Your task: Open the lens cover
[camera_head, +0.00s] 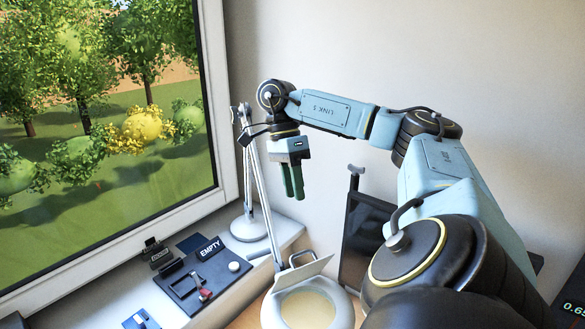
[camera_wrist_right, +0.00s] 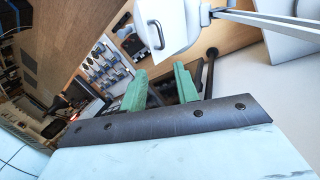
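The magnifier lamp (camera_head: 345,310) has a round white head at the bottom of the head view. Its white lens cover (camera_head: 303,271) stands tilted up over the far part of the pale yellowish lens (camera_head: 308,306). A dark handle (camera_head: 301,258) sits at the cover's upper edge. A white panel with a dark handle (camera_wrist_right: 156,35) also shows in the right wrist view, beyond the fingers. My right gripper (camera_head: 295,197) hangs above and behind the cover, fingers down and apart from it. The wrist view shows a gap between its green fingers (camera_wrist_right: 160,70), with nothing held. My left gripper is out of view.
The lamp's thin arm (camera_head: 263,190) rises close to the left of my right gripper from a round base (camera_head: 250,227) on the sill. A dark panel marked EMPTY (camera_head: 204,270) lies left. A dark framed board (camera_head: 360,235) stands right, near the wall.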

